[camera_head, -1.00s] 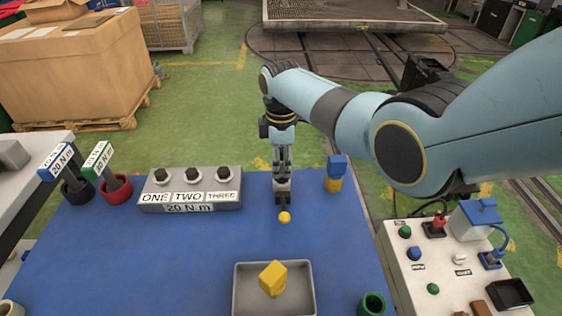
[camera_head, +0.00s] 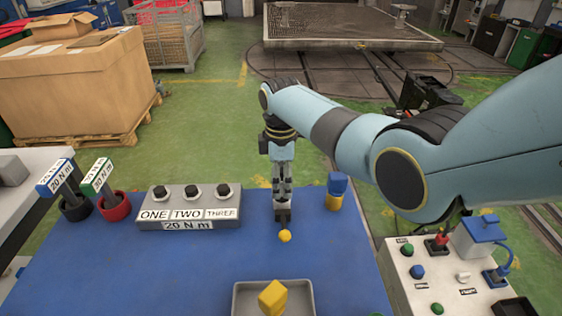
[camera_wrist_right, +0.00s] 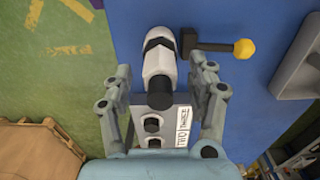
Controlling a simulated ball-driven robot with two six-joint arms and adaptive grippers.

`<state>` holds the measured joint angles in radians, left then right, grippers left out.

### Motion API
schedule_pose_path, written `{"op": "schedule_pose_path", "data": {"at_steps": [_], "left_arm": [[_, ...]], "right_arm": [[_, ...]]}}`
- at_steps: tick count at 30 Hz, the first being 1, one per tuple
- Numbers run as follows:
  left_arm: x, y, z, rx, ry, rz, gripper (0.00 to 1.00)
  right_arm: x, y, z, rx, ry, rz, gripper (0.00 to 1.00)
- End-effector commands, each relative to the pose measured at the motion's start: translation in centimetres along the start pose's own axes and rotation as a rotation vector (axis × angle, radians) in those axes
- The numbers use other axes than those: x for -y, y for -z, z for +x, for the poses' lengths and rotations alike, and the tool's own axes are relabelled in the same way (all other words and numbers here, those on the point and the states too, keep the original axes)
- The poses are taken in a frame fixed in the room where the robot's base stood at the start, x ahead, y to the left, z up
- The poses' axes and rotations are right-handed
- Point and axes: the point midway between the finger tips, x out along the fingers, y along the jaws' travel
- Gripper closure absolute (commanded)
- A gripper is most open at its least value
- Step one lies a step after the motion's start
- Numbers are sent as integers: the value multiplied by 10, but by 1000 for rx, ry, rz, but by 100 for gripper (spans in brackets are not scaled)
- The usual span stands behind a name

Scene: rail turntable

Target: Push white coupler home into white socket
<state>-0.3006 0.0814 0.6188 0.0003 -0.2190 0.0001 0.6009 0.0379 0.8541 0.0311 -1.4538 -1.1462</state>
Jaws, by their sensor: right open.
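My right gripper (camera_head: 283,203) is open, pointing down over the far side of the blue mat. In the right wrist view its two fingers stand on either side of a white cylinder (camera_wrist_right: 158,60) with a black band and a dark end; gaps show beside it. This looks like the white coupler; I cannot tell whether it sits in a socket, as its base is hidden. A dark lever with a yellow ball (camera_head: 284,236) sticks out beside it, also seen in the right wrist view (camera_wrist_right: 243,48). My left gripper is out of view.
A grey block (camera_head: 188,207) with several black knobs stands left of the gripper. A blue and yellow piece (camera_head: 336,191) stands close at its right. A grey tray (camera_head: 245,298) with a yellow block lies in front. A control panel (camera_head: 440,268) is at the right.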

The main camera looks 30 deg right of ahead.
Motion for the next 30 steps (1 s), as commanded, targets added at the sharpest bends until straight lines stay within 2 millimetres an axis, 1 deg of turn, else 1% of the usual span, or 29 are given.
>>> {"op": "schedule_pose_path", "data": {"at_steps": [2,9,12,15,19,30], "left_arm": [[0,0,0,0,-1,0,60],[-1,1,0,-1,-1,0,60],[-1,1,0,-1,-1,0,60],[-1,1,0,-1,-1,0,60],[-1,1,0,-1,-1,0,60],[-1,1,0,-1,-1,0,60]], "right_arm": [[-1,0,-13,-2,-4,0,42],[-1,0,-68,-2,-4,0,42],[0,0,-86,-2,-3,0,42],[0,0,-99,-1,-2,0,42],[0,0,-107,0,0,0,42],[0,0,-108,0,0,0,42]]}}
